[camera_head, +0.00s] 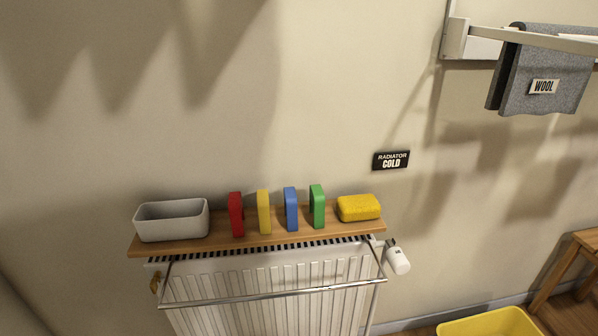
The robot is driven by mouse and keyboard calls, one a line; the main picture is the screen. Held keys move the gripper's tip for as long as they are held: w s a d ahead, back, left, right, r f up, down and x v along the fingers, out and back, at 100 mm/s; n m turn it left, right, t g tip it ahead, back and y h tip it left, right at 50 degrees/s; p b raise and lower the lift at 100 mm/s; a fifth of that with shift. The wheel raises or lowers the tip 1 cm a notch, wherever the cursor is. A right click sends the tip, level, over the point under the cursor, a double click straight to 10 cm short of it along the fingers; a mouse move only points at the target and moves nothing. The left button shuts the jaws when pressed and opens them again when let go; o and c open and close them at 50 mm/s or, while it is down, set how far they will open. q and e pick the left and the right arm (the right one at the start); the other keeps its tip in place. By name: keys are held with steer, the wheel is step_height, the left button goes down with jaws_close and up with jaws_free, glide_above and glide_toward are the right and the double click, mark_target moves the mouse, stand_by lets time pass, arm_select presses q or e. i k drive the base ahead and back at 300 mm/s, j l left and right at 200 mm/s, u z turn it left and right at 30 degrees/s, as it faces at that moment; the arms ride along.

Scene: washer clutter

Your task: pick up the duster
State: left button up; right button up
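Neither of my grippers shows in the head view. I cannot make out anything that is clearly a duster. A wooden shelf (250,241) above the radiator holds a grey open box (172,221) at its left end. Upright red (236,214), yellow (264,212), blue (291,209) and green (317,206) blocks stand apart in a row right of it. A yellow sponge-like block (358,208) lies at the shelf's right end.
A white radiator (270,285) with a front rail (270,297) and a valve (397,260) is below the shelf. A grey wool cloth (545,80) hangs on a wall rack, upper right. A yellow tub (490,324) and wooden stool (562,270) are lower right.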

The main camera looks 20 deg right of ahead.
mark_target(359, 207)
steer(key=l+z, duration=0.85)
steer(key=j, duration=0.1)
